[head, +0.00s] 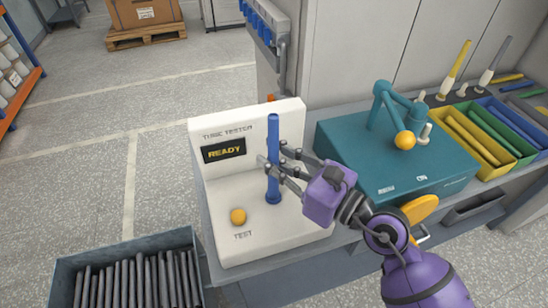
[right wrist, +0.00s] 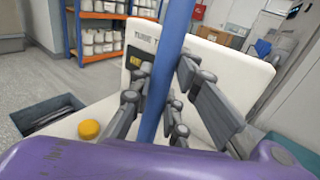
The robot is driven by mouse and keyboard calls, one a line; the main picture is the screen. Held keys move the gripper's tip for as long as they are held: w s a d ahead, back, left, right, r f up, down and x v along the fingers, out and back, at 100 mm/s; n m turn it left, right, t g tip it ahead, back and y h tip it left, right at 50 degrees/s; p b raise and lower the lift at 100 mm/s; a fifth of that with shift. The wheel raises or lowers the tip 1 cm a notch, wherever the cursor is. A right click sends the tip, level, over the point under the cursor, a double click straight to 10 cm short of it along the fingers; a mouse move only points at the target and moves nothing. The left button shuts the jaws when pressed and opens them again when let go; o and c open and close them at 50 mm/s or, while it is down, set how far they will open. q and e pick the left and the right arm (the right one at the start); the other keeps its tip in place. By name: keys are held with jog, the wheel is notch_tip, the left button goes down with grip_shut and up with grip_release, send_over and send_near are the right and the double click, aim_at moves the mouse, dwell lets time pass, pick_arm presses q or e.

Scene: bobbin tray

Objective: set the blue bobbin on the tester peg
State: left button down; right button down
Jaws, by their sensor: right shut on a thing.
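The blue bobbin (head: 273,137) is a tall, slim tube standing upright over the base of the white tube tester (head: 215,225). Its wider foot appears at or just above the base plate; I cannot tell whether it touches. The tester peg is not visible, hidden by the bobbin. My right gripper (head: 272,167) is shut on the bobbin around its middle, reaching in from the right. In the right wrist view the bobbin (right wrist: 168,60) runs between the gripper's fingers (right wrist: 158,98). The tester's screen reads READY. My left gripper is not in view.
A yellow-orange test button (head: 238,216) is on the tester's base. A teal machine (head: 385,165) stands to the right, with coloured trays (head: 485,140) beyond it. A bin of dark rods (head: 130,248) is at the lower left. Open floor lies behind.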

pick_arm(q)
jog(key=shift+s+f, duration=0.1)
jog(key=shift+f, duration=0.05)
pick_arm(e)
jog(key=shift+f, duration=0.15)
jog(key=c, duration=1.9)
grip_release()
jog(key=shift+c, duration=0.2)
